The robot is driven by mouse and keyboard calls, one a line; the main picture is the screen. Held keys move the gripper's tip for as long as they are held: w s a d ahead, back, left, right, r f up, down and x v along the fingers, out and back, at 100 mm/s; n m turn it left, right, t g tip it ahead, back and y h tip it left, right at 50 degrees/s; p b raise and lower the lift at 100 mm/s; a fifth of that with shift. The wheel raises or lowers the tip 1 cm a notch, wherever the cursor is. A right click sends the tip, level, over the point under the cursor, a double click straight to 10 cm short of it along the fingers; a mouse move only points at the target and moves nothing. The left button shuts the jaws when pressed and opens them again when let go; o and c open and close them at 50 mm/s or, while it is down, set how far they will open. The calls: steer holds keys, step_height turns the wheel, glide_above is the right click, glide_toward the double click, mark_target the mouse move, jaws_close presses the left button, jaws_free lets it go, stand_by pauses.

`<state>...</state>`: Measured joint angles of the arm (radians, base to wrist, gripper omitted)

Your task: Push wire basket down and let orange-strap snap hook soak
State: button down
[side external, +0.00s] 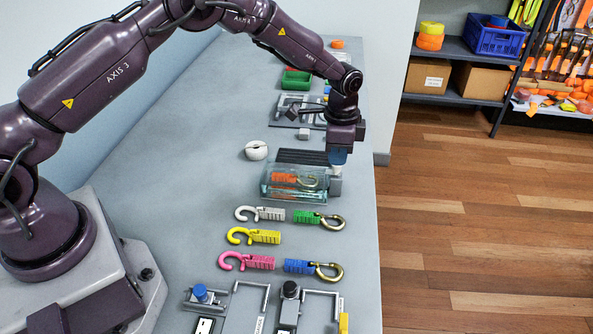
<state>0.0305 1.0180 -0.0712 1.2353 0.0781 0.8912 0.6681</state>
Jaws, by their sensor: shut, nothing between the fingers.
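A clear-walled bath (283,196) stands near the middle of the table, with bluish liquid showing low in it. The orange-strap snap hook (286,178) lies inside, orange strap to the left and brass hook to the right. The wire basket is too small to make out apart from the bath. My gripper (338,163) points down at the bath's right end, above a grey block (335,186) there. It is shut and holds nothing. I cannot tell whether its tip touches the block or a part of the basket.
White, green, yellow, pink and blue snap hooks (253,236) lie in front of the bath. Fixtures with blue and black knobs (200,292) stand at the front edge. A white round object (256,150), a dark ribbed mat (300,156) and a green bin (296,79) are behind.

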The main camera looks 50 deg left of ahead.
steer(key=shift+r, duration=2.95)
steer(key=c, duration=1.7)
jaws_free()
step_height(320, 180, up, 6)
